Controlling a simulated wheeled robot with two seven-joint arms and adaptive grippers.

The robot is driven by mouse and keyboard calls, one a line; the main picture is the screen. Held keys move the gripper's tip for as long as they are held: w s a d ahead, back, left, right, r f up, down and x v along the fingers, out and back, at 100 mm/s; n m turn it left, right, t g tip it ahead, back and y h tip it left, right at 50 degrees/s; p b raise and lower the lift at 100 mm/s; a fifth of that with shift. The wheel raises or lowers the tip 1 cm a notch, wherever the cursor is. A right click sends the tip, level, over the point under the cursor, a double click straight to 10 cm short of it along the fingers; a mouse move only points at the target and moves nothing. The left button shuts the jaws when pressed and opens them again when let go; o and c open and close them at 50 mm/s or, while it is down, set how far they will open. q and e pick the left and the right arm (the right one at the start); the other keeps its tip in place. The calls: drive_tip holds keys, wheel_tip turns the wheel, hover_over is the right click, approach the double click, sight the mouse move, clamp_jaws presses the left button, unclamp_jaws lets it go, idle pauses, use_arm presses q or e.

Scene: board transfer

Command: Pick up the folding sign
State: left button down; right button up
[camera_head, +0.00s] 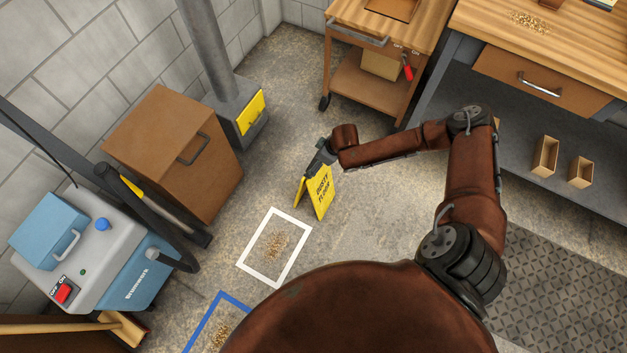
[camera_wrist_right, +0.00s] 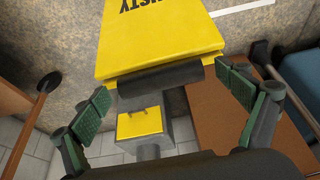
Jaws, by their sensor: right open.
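The yellow folding sign (camera_head: 320,193) stands on the concrete floor in the middle of the head view, its black lettering partly readable. In the right wrist view the sign (camera_wrist_right: 160,45) fills the upper middle, with a dark strip along its top edge. My right gripper (camera_head: 309,174) is at the top of the sign in the head view. In the right wrist view its green-padded fingers (camera_wrist_right: 168,108) are spread apart, one on each side of the sign's dark top edge. I cannot tell whether they touch it. My left gripper is not in view.
A white floor frame (camera_head: 250,262) with wood chips lies left of the sign, and a blue frame (camera_head: 203,321) lies nearer. A brown cabinet (camera_head: 165,150), a blue-grey machine (camera_head: 95,250), a wheeled cart (camera_head: 365,85) and a workbench (camera_head: 560,40) stand around.

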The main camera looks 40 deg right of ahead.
drive_tip(key=shift+c, duration=0.7)
drive_tip(key=shift+w+r, duration=0.1)
drive_tip(key=c, duration=2)
